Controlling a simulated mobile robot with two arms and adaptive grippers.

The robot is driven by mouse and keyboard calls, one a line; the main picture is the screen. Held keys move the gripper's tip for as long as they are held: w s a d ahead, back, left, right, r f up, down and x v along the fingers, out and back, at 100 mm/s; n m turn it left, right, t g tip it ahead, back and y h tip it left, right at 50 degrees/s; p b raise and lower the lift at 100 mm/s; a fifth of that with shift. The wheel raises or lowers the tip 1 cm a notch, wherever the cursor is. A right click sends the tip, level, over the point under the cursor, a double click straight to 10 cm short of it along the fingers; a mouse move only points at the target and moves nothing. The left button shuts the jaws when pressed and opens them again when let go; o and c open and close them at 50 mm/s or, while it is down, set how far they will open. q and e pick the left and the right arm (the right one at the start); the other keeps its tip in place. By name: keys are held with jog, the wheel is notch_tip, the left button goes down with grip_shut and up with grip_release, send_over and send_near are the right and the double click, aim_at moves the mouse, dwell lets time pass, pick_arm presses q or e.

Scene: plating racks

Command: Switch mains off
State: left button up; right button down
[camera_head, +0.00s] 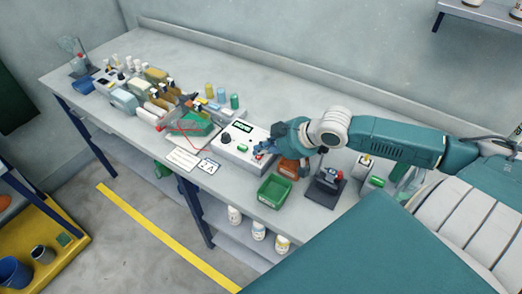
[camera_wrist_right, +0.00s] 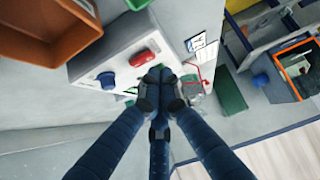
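A white power supply box (camera_head: 236,139) with a dark green-lit display (camera_head: 242,125) stands on the bench. In the right wrist view its panel (camera_wrist_right: 118,62) carries a red switch (camera_wrist_right: 143,57) and a blue knob (camera_wrist_right: 106,80). My right gripper (camera_head: 262,147) is over the right end of the box. In the wrist view its dark fingertips (camera_wrist_right: 160,76) meet with nothing seen between them, close beside the red switch. I cannot tell whether they touch the panel. The switch's position is not readable. My left gripper is not in view.
An orange bin (camera_head: 287,170) and a green bin (camera_head: 274,191) stand right of the box. A dark stand (camera_head: 326,187) is further right. Cards (camera_head: 183,158), red wires and several bottles crowd the left. The bench's back strip is clear.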

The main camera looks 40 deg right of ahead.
jog(key=shift+f, duration=0.4)
jog(key=shift+a+f+p, duration=0.1)
jog(key=shift+f+p, duration=0.05)
jog(key=shift+p, duration=0.25)
jog(key=shift+s+f, duration=0.1)
jog(key=shift+f, duration=0.1)
jog(key=shift+w+d+r+p, duration=0.25)
jog(key=shift+w+d+p, duration=0.1)
jog(key=shift+d, duration=0.35)
